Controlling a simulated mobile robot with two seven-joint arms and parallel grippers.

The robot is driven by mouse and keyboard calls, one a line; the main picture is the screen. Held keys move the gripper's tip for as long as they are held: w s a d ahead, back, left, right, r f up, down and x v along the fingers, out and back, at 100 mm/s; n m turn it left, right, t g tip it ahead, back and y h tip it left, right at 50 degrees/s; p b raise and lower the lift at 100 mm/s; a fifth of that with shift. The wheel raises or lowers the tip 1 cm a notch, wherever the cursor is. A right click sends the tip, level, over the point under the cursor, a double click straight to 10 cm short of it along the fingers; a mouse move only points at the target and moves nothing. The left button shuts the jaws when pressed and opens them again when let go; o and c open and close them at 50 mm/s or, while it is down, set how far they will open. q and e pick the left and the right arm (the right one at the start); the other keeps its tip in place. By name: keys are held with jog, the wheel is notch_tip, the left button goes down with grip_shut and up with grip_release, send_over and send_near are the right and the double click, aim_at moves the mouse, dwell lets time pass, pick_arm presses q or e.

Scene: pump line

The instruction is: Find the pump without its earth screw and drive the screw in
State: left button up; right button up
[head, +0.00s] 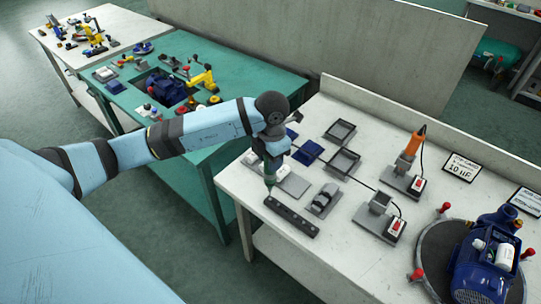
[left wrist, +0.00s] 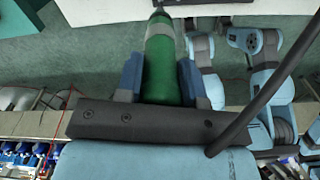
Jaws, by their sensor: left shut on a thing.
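My left gripper (head: 270,158) is shut on an upright green-handled tool (head: 269,178). The tool (left wrist: 160,65) also shows between the blue fingers in the left wrist view. Its lower end is close to the left end of a dark bar with holes (head: 291,216) on the white bench; I cannot tell whether they touch. A blue pump (head: 478,272) lies on a round dark turntable (head: 437,252) at the right. Another blue pump (head: 166,88) is on the green table. Their earth screws are too small to make out. My right gripper is not in view.
The white bench (head: 345,262) holds an orange-handled tool (head: 415,142) in a stand, a second stand (head: 380,208), dark trays (head: 343,161), a grey fixture (head: 324,199) and a 10 µF sign (head: 461,167). Red knobs stand around the turntable. The bench's front strip is clear.

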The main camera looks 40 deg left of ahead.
pick_arm(q)
jog(key=shift+f+b, duration=0.3)
jog(key=shift+f, duration=0.05)
dwell(0.8)
jog(key=shift+r, duration=0.2)
dwell(0.3)
jog(key=shift+r+p, duration=1.45)
jog(key=shift+r, duration=0.9)
jog(key=shift+f, duration=0.1)
